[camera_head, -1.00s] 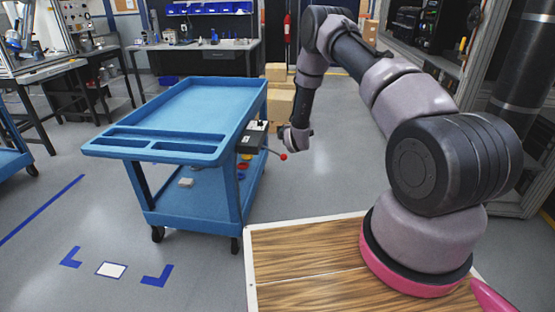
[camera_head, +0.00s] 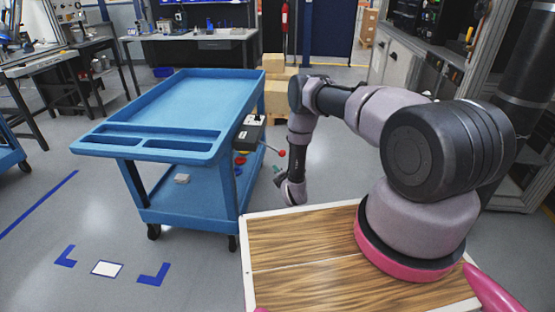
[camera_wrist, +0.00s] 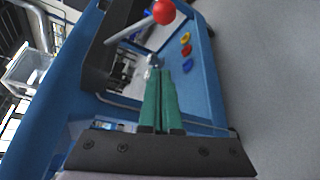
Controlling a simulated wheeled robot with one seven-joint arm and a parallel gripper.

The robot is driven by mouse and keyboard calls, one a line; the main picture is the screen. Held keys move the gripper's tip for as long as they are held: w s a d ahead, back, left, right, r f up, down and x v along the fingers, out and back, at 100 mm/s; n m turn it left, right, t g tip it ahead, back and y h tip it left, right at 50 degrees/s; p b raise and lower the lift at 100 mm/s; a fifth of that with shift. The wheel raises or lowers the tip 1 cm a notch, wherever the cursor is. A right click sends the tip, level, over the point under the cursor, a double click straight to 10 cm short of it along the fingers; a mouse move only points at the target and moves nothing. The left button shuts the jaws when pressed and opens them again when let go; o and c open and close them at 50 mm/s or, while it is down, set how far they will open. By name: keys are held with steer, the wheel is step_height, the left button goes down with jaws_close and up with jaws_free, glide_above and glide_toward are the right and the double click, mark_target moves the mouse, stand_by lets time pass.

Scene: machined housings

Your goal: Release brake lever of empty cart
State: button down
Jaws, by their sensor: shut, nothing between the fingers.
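The blue cart (camera_head: 190,97) stands left of my arm, its top tray bare. A dark box (camera_head: 250,132) is fixed to its right side. The brake lever (camera_head: 271,149), a thin rod with a red ball (camera_head: 282,153), sticks out from this box to the right. In the wrist view the lever (camera_wrist: 128,31) and its red ball (camera_wrist: 164,11) are at the top, ahead of the fingers. My gripper (camera_head: 277,170), with green fingers, is just below the ball in the head view. In the wrist view my gripper (camera_wrist: 159,75) is shut and empty, apart from the lever.
The cart's lower shelf (camera_head: 195,205) holds a small white block (camera_head: 182,179) and red, yellow and blue round pieces. Cardboard boxes (camera_head: 283,98) stand behind the cart. Another blue cart (camera_head: 8,150) is at the left edge. The floor around the blue floor marks (camera_head: 153,275) is clear.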

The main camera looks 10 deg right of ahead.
mark_target(271, 147)
steer(key=shift+w, duration=0.1)
steer(key=x, duration=1)
steer(key=shift+s+d+r, duration=0.1)
steer(key=shift+d+r, duration=0.25)
steer(key=shift+d, duration=0.25)
steer(key=shift+s+d+r, duration=0.1)
steer(key=shift+d+r, duration=0.2)
steer(key=shift+d, duration=0.3)
steer(key=shift+s+d+r, duration=0.1)
steer(key=shift+d+r, duration=0.25)
steer(key=shift+d, duration=0.25)
steer(key=shift+d+r, duration=0.2)
steer(key=shift+r, duration=0.15)
